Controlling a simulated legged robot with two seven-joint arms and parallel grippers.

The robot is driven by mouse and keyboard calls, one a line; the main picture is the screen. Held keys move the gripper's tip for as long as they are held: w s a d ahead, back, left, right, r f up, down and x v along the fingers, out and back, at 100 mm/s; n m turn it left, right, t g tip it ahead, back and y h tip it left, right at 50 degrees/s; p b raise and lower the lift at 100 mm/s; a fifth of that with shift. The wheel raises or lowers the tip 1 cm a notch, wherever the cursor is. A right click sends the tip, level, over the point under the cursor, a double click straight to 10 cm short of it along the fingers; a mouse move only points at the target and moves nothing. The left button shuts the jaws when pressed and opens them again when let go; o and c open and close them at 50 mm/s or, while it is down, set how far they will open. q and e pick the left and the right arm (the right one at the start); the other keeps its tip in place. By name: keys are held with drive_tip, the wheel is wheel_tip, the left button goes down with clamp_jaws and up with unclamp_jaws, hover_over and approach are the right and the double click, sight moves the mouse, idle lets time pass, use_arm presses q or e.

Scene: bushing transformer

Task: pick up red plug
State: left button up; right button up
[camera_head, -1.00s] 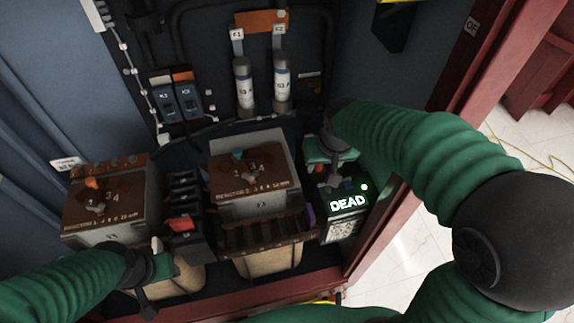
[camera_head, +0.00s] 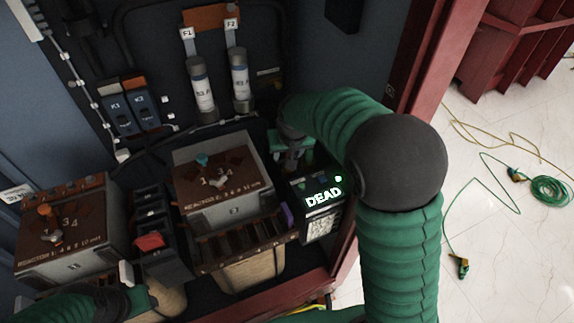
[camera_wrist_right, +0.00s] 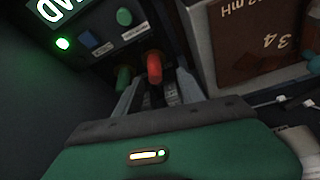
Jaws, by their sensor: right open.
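In the right wrist view a red plug (camera_wrist_right: 154,66) stands upright beside a green plug (camera_wrist_right: 123,78), near the box with the lit screen. My right gripper (camera_wrist_right: 158,88) is open, its two fingers reaching toward the red plug, which shows between or just past their tips; contact cannot be told. In the head view my right gripper (camera_head: 292,158) is behind the DEAD box (camera_head: 318,198), and its own arm partly covers this area; the red plug is hidden there. My left gripper (camera_head: 128,275) is at the lower left, its jaws unclear.
Two reactor boxes (camera_head: 232,205) (camera_head: 72,262) stand left of the DEAD box. Between them is a black holder with a red block (camera_head: 150,241). Fuses (camera_head: 200,88) are on the back wall. The red cabinet frame (camera_head: 345,262) is close on the right; cables lie on the floor.

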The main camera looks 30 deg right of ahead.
drive_tip(key=f, duration=0.1)
drive_tip(key=d+f, duration=0.1)
drive_tip(key=f, duration=0.1)
drive_tip(key=w+f+b, duration=0.1)
drive_tip(key=shift+d+f, duration=0.3)
drive_tip(key=shift+d, duration=0.1)
drive_tip(key=shift+w+a+r, duration=0.1)
drive_tip(key=shift+a+r, duration=0.05)
drive_tip(key=shift+a, duration=0.3)
drive_tip(key=shift+c, duration=1.5)
drive_tip(key=c, duration=0.5)
drive_tip(key=shift+d, duration=0.25)
clamp_jaws()
